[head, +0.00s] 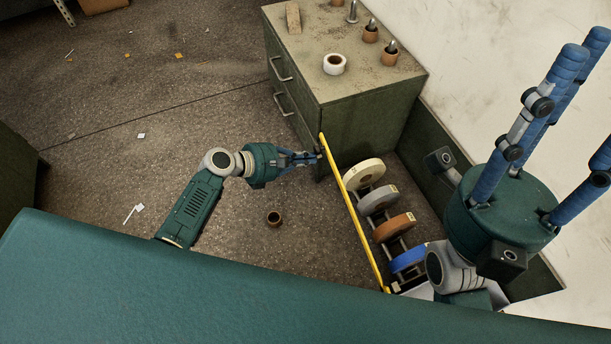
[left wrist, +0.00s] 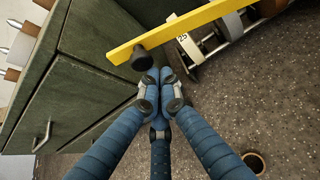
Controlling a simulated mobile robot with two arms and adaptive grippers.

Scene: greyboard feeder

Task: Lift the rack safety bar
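The yellow safety bar (head: 351,215) slants along the open front of the roll rack, from the cabinet corner toward my body. In the left wrist view the bar (left wrist: 196,19) crosses the top, with a black knob (left wrist: 142,58) standing out near its end. My left gripper (head: 313,158) is beside the bar's far end. Its blue fingertips (left wrist: 158,76) are drawn together just below the knob, with nothing seen between them; whether they touch the knob I cannot tell. My right gripper (head: 557,65) is at the right, fingers spread and pointing up, empty.
Behind the bar sit a cream roll (head: 364,173), a grey roll (head: 379,200), an orange-brown roll (head: 394,228) and a blue roll (head: 409,259). A green cabinet (head: 365,125) stands beyond. A brown ring (head: 274,219) lies on the otherwise mostly open floor.

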